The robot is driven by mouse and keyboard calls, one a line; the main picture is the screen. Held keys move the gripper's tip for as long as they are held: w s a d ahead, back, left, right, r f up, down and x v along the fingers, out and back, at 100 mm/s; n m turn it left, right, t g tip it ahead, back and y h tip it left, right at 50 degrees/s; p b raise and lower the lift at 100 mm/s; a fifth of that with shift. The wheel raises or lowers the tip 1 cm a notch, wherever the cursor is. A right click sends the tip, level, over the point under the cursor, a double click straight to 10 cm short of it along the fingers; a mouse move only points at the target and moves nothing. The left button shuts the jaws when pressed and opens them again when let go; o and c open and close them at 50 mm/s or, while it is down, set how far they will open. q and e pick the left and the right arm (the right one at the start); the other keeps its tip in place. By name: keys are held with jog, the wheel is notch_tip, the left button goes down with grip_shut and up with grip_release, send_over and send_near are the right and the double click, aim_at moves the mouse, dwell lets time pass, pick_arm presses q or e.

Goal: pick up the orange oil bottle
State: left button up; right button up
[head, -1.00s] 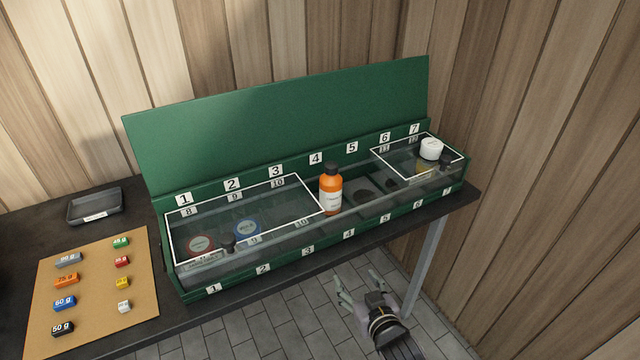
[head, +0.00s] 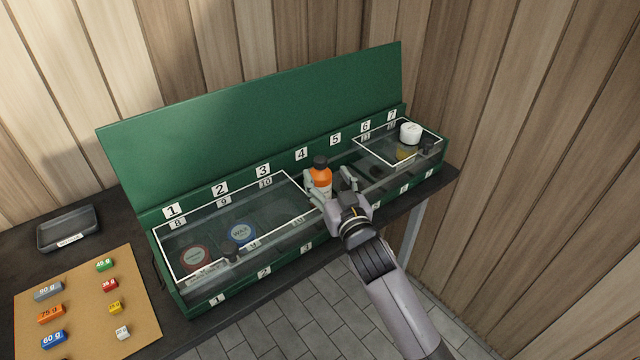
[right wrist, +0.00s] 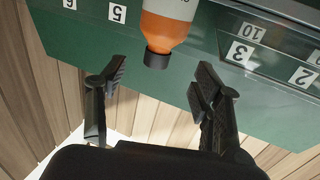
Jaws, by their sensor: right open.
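The orange oil bottle (head: 320,178) has a black cap and a white label. It stands upright in the open middle section of the green box (head: 180,303), near numbers 4 and 5. My right gripper (head: 331,183) is open at the bottle, with one finger at its left and one at its right; it hides the bottle's lower part. In the right wrist view the bottle (right wrist: 168,27) appears upside down, its cap between the open fingers (right wrist: 160,76), with gaps on both sides. My left gripper is not in view.
Clear sliding covers lie over the left (head: 205,215) and right (head: 375,146) sections. Under the left one are a red and a blue-labelled tin. A white-capped jar (head: 410,133) stands at the right. The raised green lid (head: 260,130) is behind. Labelled weights lie on a board (head: 85,290).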

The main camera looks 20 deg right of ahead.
aim_at(323, 169)
jog(key=w, duration=0.6)
jog(key=shift+w+d+f+p, duration=0.1)
jog(key=shift+w+f+p, duration=0.15)
jog(key=shift+p, duration=0.15)
jog(key=shift+s, duration=0.1)
jog(key=shift+c, duration=0.5)
grip_shut()
